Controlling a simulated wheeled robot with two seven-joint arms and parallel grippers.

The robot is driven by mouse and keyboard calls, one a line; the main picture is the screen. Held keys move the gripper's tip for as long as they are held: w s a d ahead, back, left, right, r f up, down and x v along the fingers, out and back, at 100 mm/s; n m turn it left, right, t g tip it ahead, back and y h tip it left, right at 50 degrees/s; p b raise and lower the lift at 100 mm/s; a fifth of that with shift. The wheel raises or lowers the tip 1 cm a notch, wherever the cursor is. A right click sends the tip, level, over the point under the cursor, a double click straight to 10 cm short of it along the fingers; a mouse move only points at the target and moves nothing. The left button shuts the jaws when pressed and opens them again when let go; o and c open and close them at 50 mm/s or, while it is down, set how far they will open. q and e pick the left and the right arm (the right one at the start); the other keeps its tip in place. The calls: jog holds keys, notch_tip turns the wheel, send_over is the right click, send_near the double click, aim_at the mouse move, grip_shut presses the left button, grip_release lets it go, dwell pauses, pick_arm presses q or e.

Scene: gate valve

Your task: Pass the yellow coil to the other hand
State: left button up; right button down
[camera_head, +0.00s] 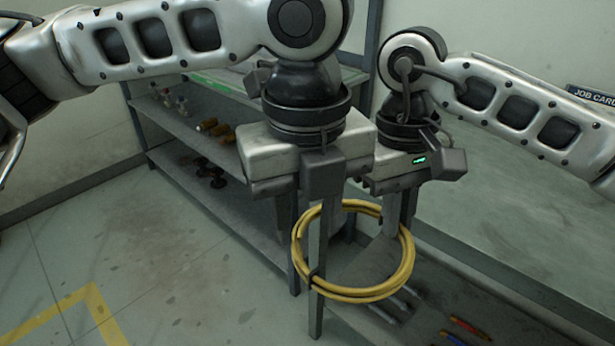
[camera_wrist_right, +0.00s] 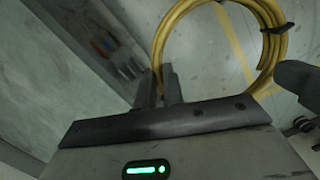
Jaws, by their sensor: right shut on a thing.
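The yellow coil (camera_head: 408,262) is a ring of several turns with dark ties, hanging below both grippers in the head view. My right gripper (camera_head: 398,222) is shut on its upper right part. In the right wrist view the two fingers (camera_wrist_right: 159,92) close around the coil (camera_wrist_right: 160,40). My left gripper (camera_head: 316,225) is above the coil's left part, with its fingers pointing down and spread apart. Its mount hides part of the fingers, and I cannot tell whether they touch the coil. A dark part of it seems to show at the right wrist view's edge.
A grey shelf unit (camera_head: 215,205) with small valves and fittings stands behind the grippers. A grey bench top (camera_head: 510,200) lies to the right, with red and orange tools (camera_head: 466,330) on a surface below. The floor at left is clear, with a yellow line (camera_head: 95,305).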

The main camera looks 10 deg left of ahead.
aim_at(307, 254)
pick_arm(q)
notch_tip(307, 254, down, 6)
jog(key=shift+f, duration=0.1)
dwell(0.4)
grip_shut()
pick_arm(e)
jog(key=c, duration=1.4)
grip_release()
jog(key=shift+c, duration=0.2)
jog(key=shift+r, duration=0.1)
